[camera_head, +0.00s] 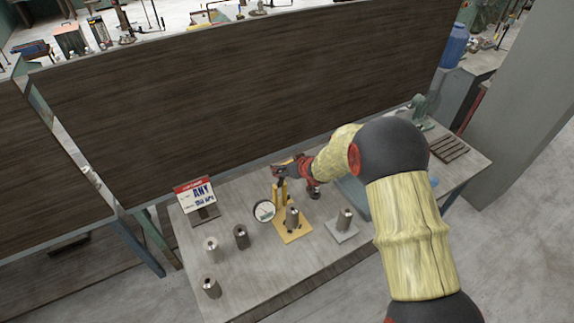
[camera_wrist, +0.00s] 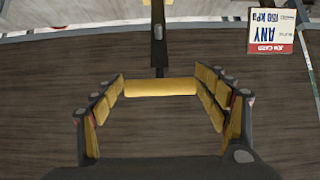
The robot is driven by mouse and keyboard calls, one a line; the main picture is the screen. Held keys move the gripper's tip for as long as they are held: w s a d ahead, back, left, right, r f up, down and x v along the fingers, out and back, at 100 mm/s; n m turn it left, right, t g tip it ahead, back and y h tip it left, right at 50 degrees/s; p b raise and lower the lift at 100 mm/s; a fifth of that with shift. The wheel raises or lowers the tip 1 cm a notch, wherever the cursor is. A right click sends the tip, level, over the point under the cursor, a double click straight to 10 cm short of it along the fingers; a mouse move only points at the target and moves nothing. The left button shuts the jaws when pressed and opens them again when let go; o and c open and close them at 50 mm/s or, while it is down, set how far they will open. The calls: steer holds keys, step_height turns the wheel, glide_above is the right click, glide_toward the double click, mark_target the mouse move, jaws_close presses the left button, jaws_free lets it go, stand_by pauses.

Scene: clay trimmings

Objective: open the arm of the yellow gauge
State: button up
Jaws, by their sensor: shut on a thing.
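The yellow gauge (camera_head: 291,232) stands on the table, with a yellow base plate, a yellow upright and a round white dial (camera_head: 263,211) on its left. A grey metal cylinder (camera_head: 292,217) stands on its base. My gripper (camera_head: 281,174) is at the top of the upright. The gripper is shut on this crossbar. The joint of the arm is hard to make out.
Several grey cylinders (camera_head: 241,237) stand left of the gauge. A grey plate (camera_head: 341,232) with another cylinder lies to its right. A sign card (camera_head: 194,194) stands at the back left; a dark wooden panel (camera_head: 230,90) rises behind the table (camera_head: 240,290). The front table edge is clear.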

steer(key=shift+w+r, duration=0.2)
steer(key=shift+r, duration=0.1)
steer(key=o, duration=1.3)
steer(key=shift+a, duration=0.1)
steer(key=o, duration=0.4)
steer(key=shift+s+f, duration=0.15)
steer(key=shift+f, duration=0.05)
steer(key=v, duration=1.2)
